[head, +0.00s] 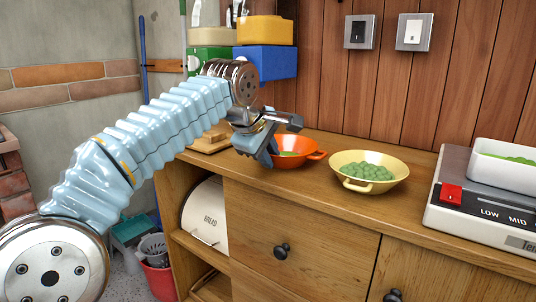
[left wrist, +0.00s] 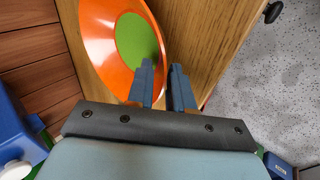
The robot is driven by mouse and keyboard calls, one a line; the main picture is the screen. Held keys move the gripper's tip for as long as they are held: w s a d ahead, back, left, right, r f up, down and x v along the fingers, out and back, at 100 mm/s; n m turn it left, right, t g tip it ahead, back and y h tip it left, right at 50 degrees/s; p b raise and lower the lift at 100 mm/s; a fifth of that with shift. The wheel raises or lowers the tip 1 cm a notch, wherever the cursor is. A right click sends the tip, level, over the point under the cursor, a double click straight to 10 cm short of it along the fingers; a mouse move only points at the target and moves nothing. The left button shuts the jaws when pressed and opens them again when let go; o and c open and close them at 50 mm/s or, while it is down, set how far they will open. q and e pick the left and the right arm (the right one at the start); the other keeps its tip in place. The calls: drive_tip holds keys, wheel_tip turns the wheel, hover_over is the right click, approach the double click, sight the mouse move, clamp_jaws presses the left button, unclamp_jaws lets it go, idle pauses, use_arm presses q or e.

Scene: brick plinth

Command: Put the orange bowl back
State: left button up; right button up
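The orange bowl (head: 306,160) sits on the wooden counter with something green inside. It also shows in the left wrist view (left wrist: 98,38), with a green round area in it. My left gripper (head: 268,150) is at the bowl's left side in the head view and hides that part of it. In the left wrist view my two dark blue fingers (left wrist: 164,88) are apart, with the bowl's rim close to the left finger. I cannot tell whether they touch it. My right gripper is not in view.
A yellow bowl (head: 388,164) of green balls stands right of the orange bowl. A scale (head: 486,222) bearing a white tray (head: 503,172) is at the far right. A wooden block (head: 210,142) lies behind my left arm. Yellow, green and blue boxes (head: 265,62) hang above.

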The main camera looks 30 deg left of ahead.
use_arm(q)
drive_tip(key=shift+o, duration=1)
drive_tip(key=shift+s+r, duration=0.1)
drive_tip(key=shift+r, duration=0.15)
drive_tip(key=p+v, duration=0.2)
drive_tip(key=v, duration=0.9)
drive_tip(key=shift+s+r+p, duration=0.2)
drive_tip(key=shift+r+p, duration=0.05)
drive_tip(key=shift+p, duration=0.1)
